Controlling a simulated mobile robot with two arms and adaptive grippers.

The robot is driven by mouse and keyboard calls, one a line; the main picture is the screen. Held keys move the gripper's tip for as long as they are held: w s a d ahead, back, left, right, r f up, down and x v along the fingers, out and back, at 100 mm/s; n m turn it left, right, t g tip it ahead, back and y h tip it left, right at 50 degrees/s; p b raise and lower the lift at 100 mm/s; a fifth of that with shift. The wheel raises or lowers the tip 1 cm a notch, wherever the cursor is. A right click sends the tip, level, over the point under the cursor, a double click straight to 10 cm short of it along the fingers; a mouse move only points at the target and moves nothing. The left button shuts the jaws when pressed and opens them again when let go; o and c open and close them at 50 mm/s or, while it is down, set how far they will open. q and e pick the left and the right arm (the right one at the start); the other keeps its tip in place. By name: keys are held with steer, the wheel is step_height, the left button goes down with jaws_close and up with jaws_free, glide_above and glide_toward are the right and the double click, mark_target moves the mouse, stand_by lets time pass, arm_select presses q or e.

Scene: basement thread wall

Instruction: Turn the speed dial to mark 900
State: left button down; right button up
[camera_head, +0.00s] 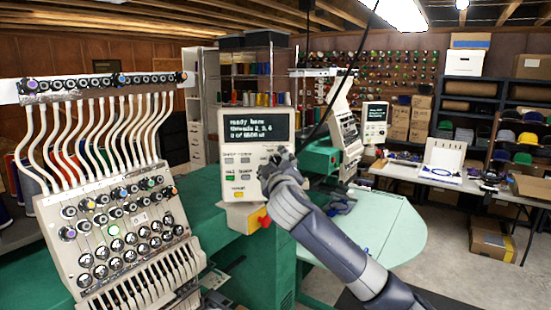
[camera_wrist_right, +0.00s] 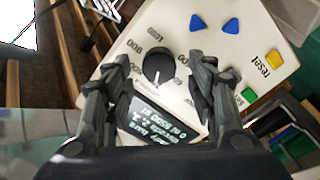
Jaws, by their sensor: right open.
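The control panel (camera_head: 237,150) of the embroidery machine faces me in the head view, its screen lit with text. My right gripper (camera_head: 272,165) is at the panel's lower right and hides the dial there. In the right wrist view the black round speed dial (camera_wrist_right: 158,67) sits on the cream panel (camera_wrist_right: 185,50), with printed numbers around it, upside down in this view. Its white pointer line points down in the picture, towards the screen (camera_wrist_right: 155,117). My right gripper (camera_wrist_right: 159,75) is open, one finger on each side of the dial. Contact cannot be told. My left gripper is not in view.
Blue arrow buttons (camera_wrist_right: 231,25), a yellow reset button (camera_wrist_right: 274,59) and a green button (camera_wrist_right: 249,95) are on the panel near the dial. The thread-and-needle head (camera_head: 120,215) stands at the left. A pale green table (camera_head: 385,225) lies behind my right arm.

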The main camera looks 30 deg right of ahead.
steer(key=shift+w+d, duration=0.2)
steer(key=shift+w, duration=0.05)
steer(key=shift+w+d+f, duration=0.1)
steer(key=shift+d+f, duration=0.05)
steer(key=shift+c, duration=0.2)
steer(key=c, duration=1)
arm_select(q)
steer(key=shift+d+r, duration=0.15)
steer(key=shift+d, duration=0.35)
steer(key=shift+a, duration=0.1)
